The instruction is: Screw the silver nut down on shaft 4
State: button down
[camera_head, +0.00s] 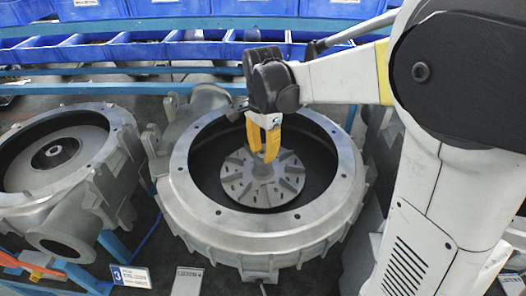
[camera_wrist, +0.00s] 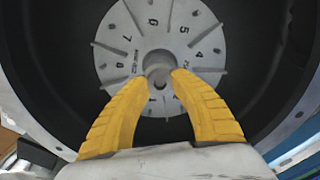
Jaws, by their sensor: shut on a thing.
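My gripper (camera_head: 264,154) points down into the middle grey housing (camera_head: 179,180), its yellow fingers over the finned round disc (camera_head: 243,192). In the wrist view, the yellow fingertips (camera_wrist: 160,80) close on the silver nut (camera_wrist: 158,62), a round grey piece at the disc's centre. The nut appears in line with the disc's hub. The shaft itself is hidden under the nut and fingers, and I cannot tell how far down the nut sits. The disc in the wrist view (camera_wrist: 195,45) bears black numbers and raised fins.
Another sign (camera_head: 187,281) stands before the middle housing, too small to read. Blue bins (camera_head: 90,52) line the back. The housing's raised rim surrounds my gripper.

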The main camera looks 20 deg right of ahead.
jog(key=m, duration=0.3)
jog(key=shift+m, duration=0.4)
jog(key=m, duration=1)
jog(key=shift+m, duration=0.4)
jog(key=m, duration=0.4)
jog(key=c, duration=1.5)
grip_release()
